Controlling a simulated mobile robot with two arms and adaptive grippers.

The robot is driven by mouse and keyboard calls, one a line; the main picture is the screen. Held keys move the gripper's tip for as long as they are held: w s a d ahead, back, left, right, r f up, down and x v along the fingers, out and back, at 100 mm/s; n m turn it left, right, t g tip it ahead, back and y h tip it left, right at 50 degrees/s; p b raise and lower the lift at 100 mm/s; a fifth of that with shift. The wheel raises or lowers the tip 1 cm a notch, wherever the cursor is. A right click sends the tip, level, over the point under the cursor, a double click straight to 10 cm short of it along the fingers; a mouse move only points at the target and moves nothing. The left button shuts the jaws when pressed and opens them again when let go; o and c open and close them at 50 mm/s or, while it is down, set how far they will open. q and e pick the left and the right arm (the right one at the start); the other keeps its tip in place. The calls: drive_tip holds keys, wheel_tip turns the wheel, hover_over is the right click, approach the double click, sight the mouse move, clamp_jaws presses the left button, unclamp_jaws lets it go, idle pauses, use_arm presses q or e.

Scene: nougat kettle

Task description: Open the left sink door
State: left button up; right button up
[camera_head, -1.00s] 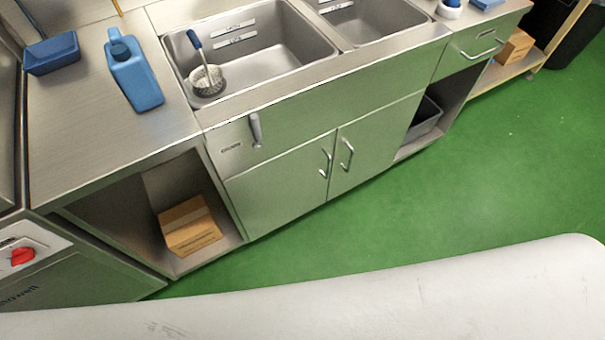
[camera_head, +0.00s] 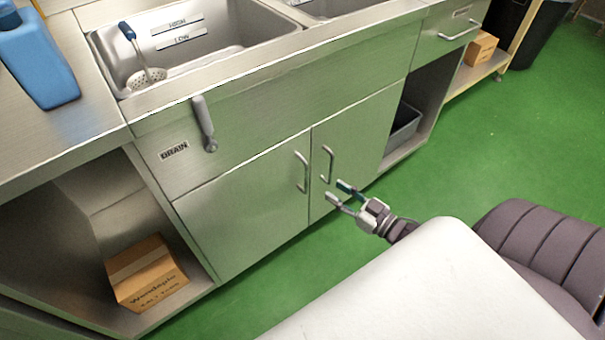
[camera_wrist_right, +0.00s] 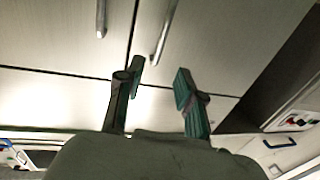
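The left sink door (camera_head: 245,220) is a flat metal panel under the sink, shut, with a vertical bar handle (camera_head: 301,171) near its right edge. The right sink door (camera_head: 355,140) beside it is also shut, with its own bar handle (camera_head: 327,164). My right gripper (camera_head: 338,192) is open and empty, in front of the doors and just below the right door's handle. In the right wrist view the gripper's fingers (camera_wrist_right: 156,90) are spread, with the left door's handle (camera_wrist_right: 101,18) and the right door's handle (camera_wrist_right: 163,35) beyond them. My left gripper is not in view.
A drain lever (camera_head: 204,125) sticks out above the left door. An open shelf with a cardboard box (camera_head: 146,274) is at the left, and a grey bin (camera_head: 404,128) sits in an open bay at the right. Green floor (camera_head: 500,150) is clear at the right.

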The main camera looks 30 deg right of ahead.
use_arm(q)
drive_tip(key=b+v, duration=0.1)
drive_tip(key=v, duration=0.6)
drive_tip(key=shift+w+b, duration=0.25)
drive_tip(key=shift+b, duration=0.15)
use_arm(e)
drive_tip(key=shift+x, duration=5.55)
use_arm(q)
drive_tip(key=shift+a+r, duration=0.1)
use_arm(e)
drive_tip(key=shift+d+f, duration=0.1)
drive_tip(key=shift+f, duration=0.05)
clamp_jaws()
